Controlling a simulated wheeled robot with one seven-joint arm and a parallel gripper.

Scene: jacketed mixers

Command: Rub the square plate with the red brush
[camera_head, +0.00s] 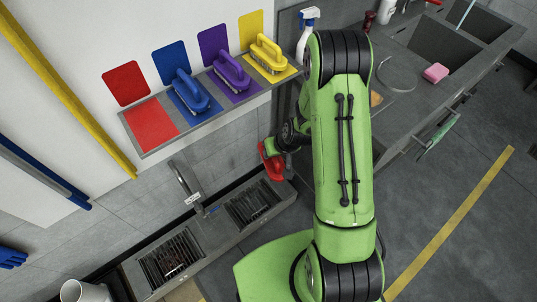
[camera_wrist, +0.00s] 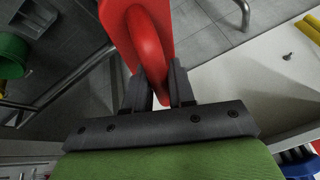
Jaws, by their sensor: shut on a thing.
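The red brush (camera_head: 270,165) is in my gripper (camera_head: 280,152), in the air near the right end of the low sink unit. In the wrist view, my gripper (camera_wrist: 160,75) is shut on the curved handle of the red brush (camera_wrist: 146,38), which points up and away from the jaws. The brush's bristles are hidden in both views. I cannot make out a square plate for certain. My green arm covers much of the middle of the head view.
Blue (camera_head: 191,93), purple (camera_head: 230,72) and yellow (camera_head: 266,54) brushes stand on coloured pads on a shelf; the red pad (camera_head: 151,124) is bare. A faucet (camera_head: 188,180) rises by the low sinks. A counter with a pink sponge (camera_head: 435,73) lies right.

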